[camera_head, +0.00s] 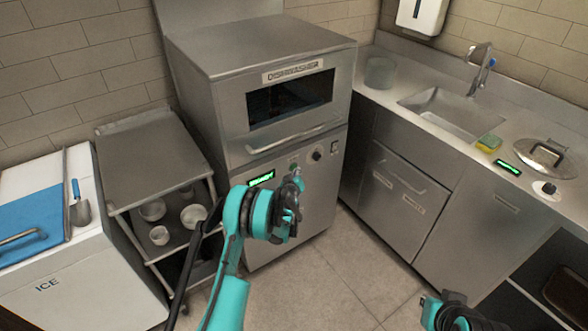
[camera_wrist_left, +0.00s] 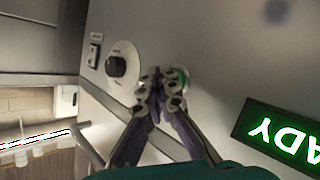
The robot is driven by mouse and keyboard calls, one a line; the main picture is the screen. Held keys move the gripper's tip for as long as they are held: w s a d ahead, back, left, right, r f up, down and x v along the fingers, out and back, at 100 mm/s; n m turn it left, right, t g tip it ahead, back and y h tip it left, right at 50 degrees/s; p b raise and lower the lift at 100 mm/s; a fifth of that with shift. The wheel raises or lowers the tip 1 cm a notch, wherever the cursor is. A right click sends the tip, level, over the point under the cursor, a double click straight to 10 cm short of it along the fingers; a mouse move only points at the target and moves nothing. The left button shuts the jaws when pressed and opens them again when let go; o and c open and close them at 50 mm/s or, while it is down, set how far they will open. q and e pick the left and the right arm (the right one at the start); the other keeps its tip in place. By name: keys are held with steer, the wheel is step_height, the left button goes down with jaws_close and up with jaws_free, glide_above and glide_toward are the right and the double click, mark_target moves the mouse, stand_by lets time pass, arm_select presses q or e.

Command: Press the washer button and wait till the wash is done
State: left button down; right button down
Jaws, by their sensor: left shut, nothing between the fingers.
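The dishwasher (camera_head: 290,140) stands in the middle of the head view, its windowed door shut. Its green display (camera_head: 261,179) seems to read READY. In the left wrist view the display (camera_wrist_left: 280,135) is turned round and cut off, with "ADY" visible. A round green-rimmed button (camera_wrist_left: 184,76) is partly hidden behind my left fingertips. My left gripper (camera_head: 297,180) is shut and empty in front of the panel. In the left wrist view its fingertips (camera_wrist_left: 160,84) overlap the button; I cannot tell whether they touch it. My right gripper (camera_head: 456,312) is at the bottom right, mostly out of frame.
A black knob (camera_wrist_left: 116,66) and a small switch (camera_wrist_left: 94,55) sit beside the button. A steel cart (camera_head: 150,150) with bowls and a white ice chest (camera_head: 75,285) stand left. A sink counter (camera_head: 395,95) with sponge (camera_head: 489,143) and pan lid (camera_head: 545,156) is right.

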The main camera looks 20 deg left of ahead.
arm_select(q)
steer(key=shift+w+a, duration=0.3)
steer(key=shift+a, duration=0.05)
stand_by(0.7)
steer(key=shift+d, duration=0.1)
steer(key=shift+s+d, duration=0.55)
steer(key=shift+d, duration=0.05)
steer(key=s+d, duration=0.1)
steer(key=d, duration=0.1)
steer(key=s+d, duration=0.2)
stand_by(0.7)
stand_by(0.6)
